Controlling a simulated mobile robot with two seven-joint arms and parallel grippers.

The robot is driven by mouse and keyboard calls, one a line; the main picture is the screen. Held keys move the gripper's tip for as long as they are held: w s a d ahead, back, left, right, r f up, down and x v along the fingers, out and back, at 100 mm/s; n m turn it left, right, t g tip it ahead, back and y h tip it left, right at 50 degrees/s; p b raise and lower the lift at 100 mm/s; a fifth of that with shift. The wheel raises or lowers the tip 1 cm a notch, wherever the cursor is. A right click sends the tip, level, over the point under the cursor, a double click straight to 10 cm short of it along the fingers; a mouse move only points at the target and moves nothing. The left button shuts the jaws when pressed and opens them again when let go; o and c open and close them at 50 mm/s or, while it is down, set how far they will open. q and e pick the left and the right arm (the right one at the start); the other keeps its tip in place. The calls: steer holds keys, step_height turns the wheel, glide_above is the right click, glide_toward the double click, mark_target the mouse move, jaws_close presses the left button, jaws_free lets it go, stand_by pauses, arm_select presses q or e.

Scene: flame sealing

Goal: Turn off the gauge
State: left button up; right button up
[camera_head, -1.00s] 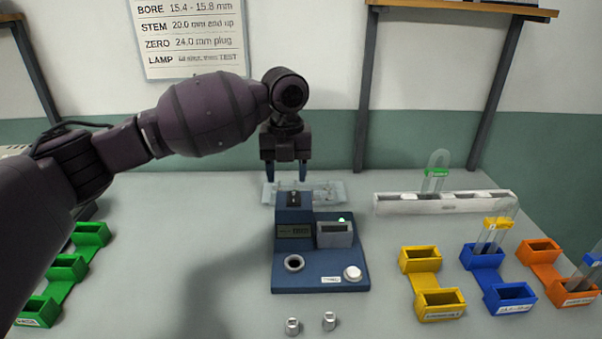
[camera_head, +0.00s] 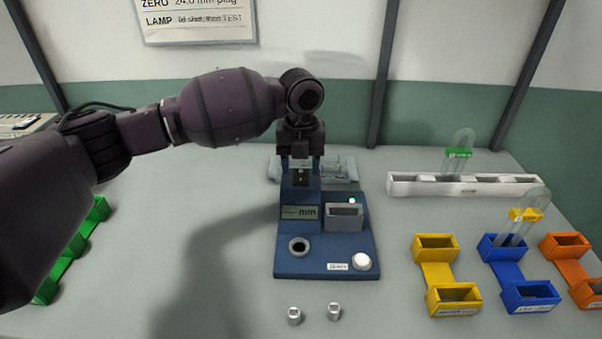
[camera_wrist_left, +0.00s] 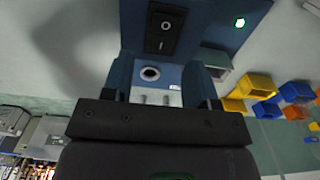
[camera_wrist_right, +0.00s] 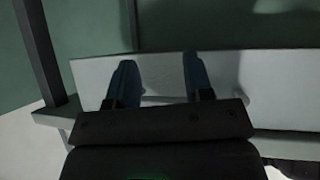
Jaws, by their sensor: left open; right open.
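The gauge (camera_head: 340,268) is a blue bench unit with a small display (camera_head: 300,212), a grey block, a round hole and a white button (camera_head: 361,261). A green light (camera_head: 352,200) is lit on it; the light also shows in the left wrist view (camera_wrist_left: 240,22). A black rocker switch (camera_wrist_left: 164,30) sits on its raised rear part. My left gripper (camera_head: 301,168) is open and empty, pointing down at the top of that rear part. Whether its fingers touch the gauge cannot be told. My right gripper (camera_wrist_right: 159,66) is open and empty, outside the head view.
Two small metal plugs (camera_head: 294,316) (camera_head: 334,312) stand in front of the gauge. Yellow (camera_head: 436,273), blue (camera_head: 508,270) and orange (camera_head: 578,268) bins are at right, green bins (camera_head: 75,245) at left. A white rack (camera_head: 420,186) with a green-banded tube stands behind. A clear tray lies behind the gauge.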

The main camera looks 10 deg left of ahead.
mark_target(301, 175)
arm_select(q)
steer(key=shift+f, duration=1.3)
